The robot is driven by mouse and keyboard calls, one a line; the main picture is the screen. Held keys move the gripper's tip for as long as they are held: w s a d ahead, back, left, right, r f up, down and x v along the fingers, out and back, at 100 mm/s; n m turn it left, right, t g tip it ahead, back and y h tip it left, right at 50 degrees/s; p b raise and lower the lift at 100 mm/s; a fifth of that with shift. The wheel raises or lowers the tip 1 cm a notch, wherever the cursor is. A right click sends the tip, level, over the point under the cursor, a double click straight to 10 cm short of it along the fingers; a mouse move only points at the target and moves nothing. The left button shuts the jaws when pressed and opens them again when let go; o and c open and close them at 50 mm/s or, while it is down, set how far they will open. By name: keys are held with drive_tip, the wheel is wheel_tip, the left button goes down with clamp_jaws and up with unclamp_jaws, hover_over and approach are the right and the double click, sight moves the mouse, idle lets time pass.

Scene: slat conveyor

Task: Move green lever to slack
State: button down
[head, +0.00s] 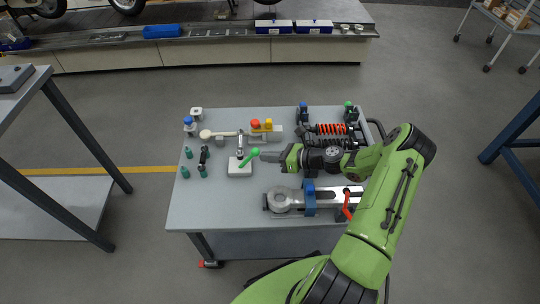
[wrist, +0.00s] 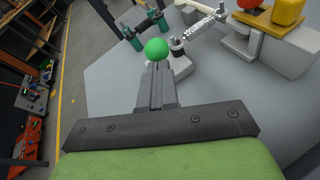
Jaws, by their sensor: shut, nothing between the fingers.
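The green lever (head: 249,157) stands on a small white base block (head: 239,168) near the middle of the table. In the head view it leans to the upper right, with its round end towards my gripper (head: 262,155). My gripper is shut and empty, its fingers reaching in from the right at the lever's end. In the wrist view the green ball end (wrist: 156,48) shows just beyond the shut fingertips (wrist: 157,68). I cannot tell whether they touch. The fingers partly hide the lever's shaft and base. No slack marking is readable.
Behind the lever is a fixture with red (head: 255,123) and yellow (head: 268,124) parts. Orange and black springs (head: 330,129) lie at the back right. A grey clamped part (head: 290,200) lies in front. Small teal pieces (head: 188,153) stand left. The table's front left is clear.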

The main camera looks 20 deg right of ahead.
sight(253, 152)
drive_tip(key=shift+w+a+r+p, duration=0.1)
drive_tip(key=shift+a+r+p, duration=0.15)
drive_tip(key=shift+r+p, duration=0.25)
drive_tip(key=shift+h, duration=0.3)
drive_tip(key=r+p, duration=0.1)
drive_tip(key=p, duration=0.1)
drive_tip(key=a+g+h+p, duration=0.1)
drive_tip(key=p, duration=0.1)
drive_tip(key=shift+w+a+r+n+p, duration=0.2)
drive_tip(key=shift+r+n+p, duration=0.1)
drive_tip(key=shift+r+p, duration=0.1)
drive_tip(key=w+a+g+h+p, duration=0.1)
drive_tip(key=w+a+h+p, duration=0.1)
drive_tip(key=a+p, duration=0.3)
drive_tip(key=w+a+r+n+g+h+p, duration=0.1)
drive_tip(key=w+a+g+h+p, duration=0.1)
drive_tip(key=w+a+h+p, duration=0.1)
drive_tip(key=shift+a+g+h+p, duration=0.3)
drive_tip(key=shift+a+h+p, duration=0.5)
drive_tip(key=shift+a+p, duration=0.7)
drive_tip(key=shift+a+r+b, duration=0.1)
drive_tip(key=shift+a+b, duration=0.2)
drive_tip(key=shift+r, duration=0.1)
